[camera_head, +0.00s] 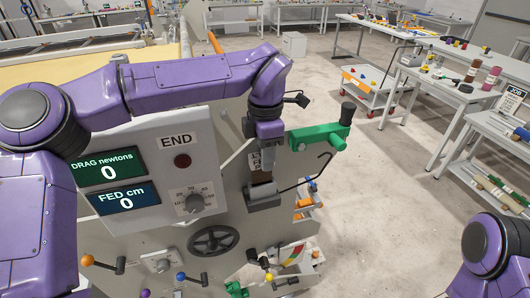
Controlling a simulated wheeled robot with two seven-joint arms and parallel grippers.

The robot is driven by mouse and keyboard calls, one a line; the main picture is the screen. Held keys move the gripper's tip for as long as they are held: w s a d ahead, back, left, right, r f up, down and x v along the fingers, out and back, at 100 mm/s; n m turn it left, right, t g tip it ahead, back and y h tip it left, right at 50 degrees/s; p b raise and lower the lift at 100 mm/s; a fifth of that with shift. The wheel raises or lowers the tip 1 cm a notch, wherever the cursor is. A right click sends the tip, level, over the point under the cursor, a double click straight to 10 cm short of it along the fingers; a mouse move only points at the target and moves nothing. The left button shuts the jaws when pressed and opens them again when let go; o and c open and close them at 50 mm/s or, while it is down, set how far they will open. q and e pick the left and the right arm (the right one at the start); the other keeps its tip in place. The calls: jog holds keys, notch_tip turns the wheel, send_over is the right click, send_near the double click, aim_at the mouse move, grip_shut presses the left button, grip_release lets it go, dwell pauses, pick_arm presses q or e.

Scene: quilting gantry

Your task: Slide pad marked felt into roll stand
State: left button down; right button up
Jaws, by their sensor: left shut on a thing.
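My left gripper (268,172) points down in front of the light grey machine panel, right of its dial. It is shut on a small grey block (262,194) at its fingertips, and its fingers hide part of it. No marking can be read on the block. A small label (254,160) behind the gripper is mostly covered, so its words cannot be read. I cannot tell which part is the roll stand. A dark bent rod (312,178) runs right from beside the block. My right gripper is out of view; only part of my right arm shows at lower right.
A green bracket with a black knob (347,113) juts out just right of my left gripper. The panel carries two displays reading 0 (108,172), a dial (193,203) and a handwheel (214,241). A white cart (372,92) and side tables stand right. Open floor lies between.

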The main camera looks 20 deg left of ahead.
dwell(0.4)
pick_arm(q)
jog(key=shift+p, duration=0.35)
dwell(0.3)
jog(key=shift+f+b, duration=0.8)
jog(key=shift+f, duration=1.1)
jog(key=c, duration=0.7)
grip_release()
jog(key=shift+c, duration=0.2)
